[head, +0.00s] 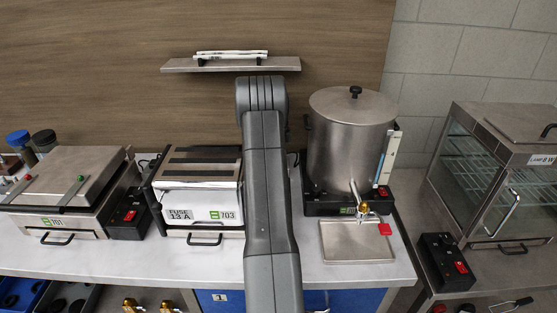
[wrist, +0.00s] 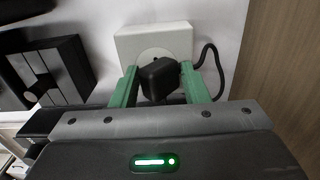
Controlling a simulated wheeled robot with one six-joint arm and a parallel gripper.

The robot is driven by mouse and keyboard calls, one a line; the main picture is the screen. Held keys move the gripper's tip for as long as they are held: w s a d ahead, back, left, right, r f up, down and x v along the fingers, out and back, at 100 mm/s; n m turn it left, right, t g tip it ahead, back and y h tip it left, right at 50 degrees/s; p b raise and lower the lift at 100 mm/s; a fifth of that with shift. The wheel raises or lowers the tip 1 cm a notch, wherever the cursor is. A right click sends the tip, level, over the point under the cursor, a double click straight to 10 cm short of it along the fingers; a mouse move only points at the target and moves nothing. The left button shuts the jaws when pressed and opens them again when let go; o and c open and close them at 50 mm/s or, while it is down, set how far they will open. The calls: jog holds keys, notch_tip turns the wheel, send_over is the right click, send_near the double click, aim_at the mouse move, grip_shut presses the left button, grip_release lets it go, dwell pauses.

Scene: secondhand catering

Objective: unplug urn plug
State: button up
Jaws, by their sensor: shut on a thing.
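In the wrist view, a black plug (wrist: 160,80) sits at the round recess of a white socket box (wrist: 150,40). My gripper (wrist: 159,75) has one green finger on each side of the plug and is shut on it. I cannot tell how deep the plug sits, since its contact face is hidden. A black cable (wrist: 215,58) curves up and down at the right of the plug. The steel urn (head: 350,150) stands on the counter in the head view, right of my arm. My gripper, the plug and the socket are hidden there behind my arm.
A toaster-like unit (head: 198,205) and a flat steel press (head: 65,185) stand left of my arm. A glass warmer (head: 500,180) is at the right. A steel drip tray (head: 350,240) lies before the urn. A shelf (head: 230,65) hangs on the wall.

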jog(key=shift+s+f, duration=0.15)
jog(key=shift+f, duration=0.1)
jog(key=shift+r+p, duration=0.5)
jog(key=shift+r, duration=0.25)
jog(key=shift+c, duration=0.2)
jog(key=shift+w+r+p, duration=0.2)
jog(key=shift+r+p, duration=1.2)
jog(key=shift+r, duration=1)
jog(key=shift+s, duration=0.1)
jog(key=shift+s+r+b, duration=0.2)
jog(key=shift+s+r, duration=0.3)
jog(key=shift+s, duration=0.35)
jog(key=shift+s+r+b, duration=0.2)
jog(key=shift+s+r, duration=0.3)
jog(key=shift+s, duration=0.35)
